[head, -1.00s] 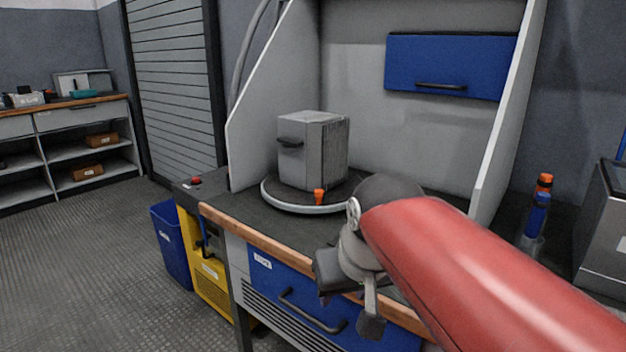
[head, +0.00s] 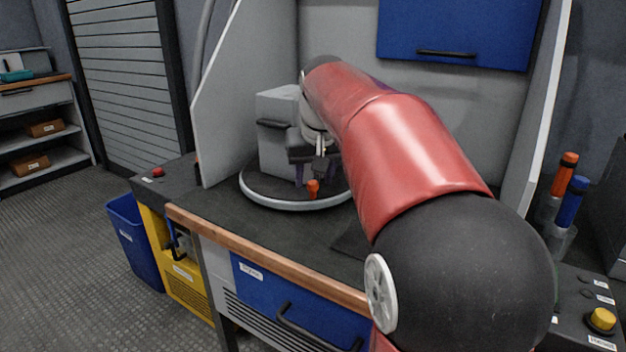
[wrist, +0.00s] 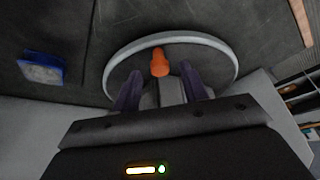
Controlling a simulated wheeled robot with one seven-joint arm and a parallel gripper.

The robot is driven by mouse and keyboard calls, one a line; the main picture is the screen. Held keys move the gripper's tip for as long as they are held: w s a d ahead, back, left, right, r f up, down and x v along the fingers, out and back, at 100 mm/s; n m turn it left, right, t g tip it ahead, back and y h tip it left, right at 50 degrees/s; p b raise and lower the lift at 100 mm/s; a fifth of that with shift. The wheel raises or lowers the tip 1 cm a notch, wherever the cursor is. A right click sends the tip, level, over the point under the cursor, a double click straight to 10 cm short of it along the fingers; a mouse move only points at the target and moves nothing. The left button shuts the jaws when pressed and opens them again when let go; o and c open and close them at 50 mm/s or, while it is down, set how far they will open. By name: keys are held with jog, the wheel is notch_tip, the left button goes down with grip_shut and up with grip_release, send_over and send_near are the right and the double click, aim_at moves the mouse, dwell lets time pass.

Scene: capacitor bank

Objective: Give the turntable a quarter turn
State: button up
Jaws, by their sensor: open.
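The round turntable (head: 262,199) has a dark top and a pale rim and sits on the dark worktop. An orange peg (head: 313,188) stands at its front edge. A grey box with a dark handle (head: 272,150) stands on the turntable, partly hidden by my arm. My gripper (head: 311,180) is open above the turntable, in front of the box and close to the peg. In the wrist view, the peg (wrist: 160,62) shows between and beyond my two purple fingers (wrist: 163,88), near the turntable's rim (wrist: 150,41). I cannot tell if the fingers touch it.
White side panels (head: 235,90) flank the worktop, and a blue cabinet (head: 455,30) hangs on the back wall. Orange and blue tools (head: 566,190) stand at right. A red button (head: 158,172) is at left.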

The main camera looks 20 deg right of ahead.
jog(key=shift+w+f, duration=0.25)
jog(key=shift+f, duration=0.35)
grip_shut()
jog(key=shift+r, duration=0.1)
